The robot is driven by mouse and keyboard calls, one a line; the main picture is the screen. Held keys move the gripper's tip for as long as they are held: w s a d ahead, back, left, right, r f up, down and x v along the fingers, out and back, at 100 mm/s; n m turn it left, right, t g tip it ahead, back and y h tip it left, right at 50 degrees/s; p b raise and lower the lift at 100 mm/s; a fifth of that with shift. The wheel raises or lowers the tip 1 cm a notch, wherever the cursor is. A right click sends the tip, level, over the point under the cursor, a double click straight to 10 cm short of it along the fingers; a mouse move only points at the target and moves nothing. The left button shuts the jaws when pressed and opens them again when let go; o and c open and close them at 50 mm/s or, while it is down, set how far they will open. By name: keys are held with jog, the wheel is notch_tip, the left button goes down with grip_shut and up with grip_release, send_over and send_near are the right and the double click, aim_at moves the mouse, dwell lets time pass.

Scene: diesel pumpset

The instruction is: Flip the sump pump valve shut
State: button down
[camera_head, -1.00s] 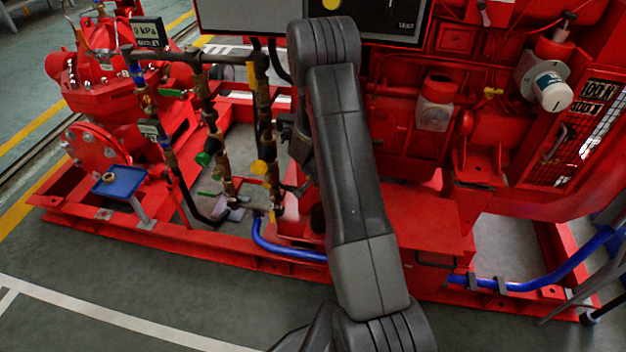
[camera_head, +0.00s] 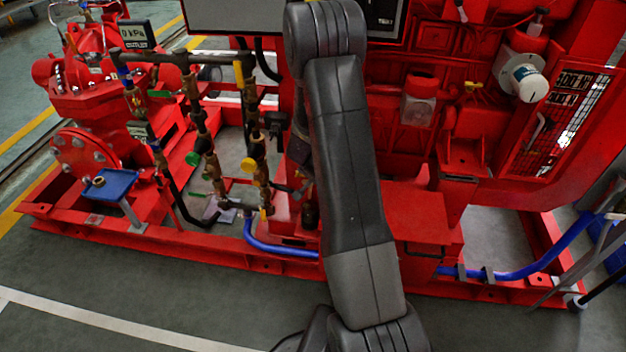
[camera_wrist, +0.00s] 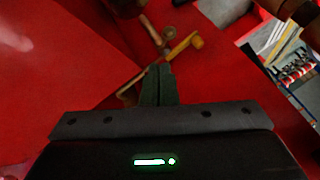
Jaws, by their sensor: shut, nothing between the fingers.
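In the wrist view a small valve with a yellow lever (camera_wrist: 184,46) on a thin brass-coloured pipe sits against red metal. It lies just beyond my gripper (camera_wrist: 158,68), slightly up and right of the tips. My gripper is shut with its fingers together and nothing between them. I cannot tell whether the tips touch the lever or pipe. No label shows whether this is the sump pump valve. In the head view my arm hides most of this area, and the gripper cannot be made out clearly.
Dark pipes with brass valves stand left of my arm, with a yellow handle (camera_head: 239,74) and a green part (camera_head: 193,158). A blue hose (camera_head: 275,248) runs low along the red base frame (camera_head: 180,249). The floor (camera_head: 110,285) in front is clear.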

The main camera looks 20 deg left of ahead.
jog(key=p+v, duration=0.1)
jog(key=v, duration=0.4)
jog(key=shift+s+a+r, duration=0.1)
jog(key=shift+s+r, duration=0.05)
jog(key=shift+s, duration=0.05)
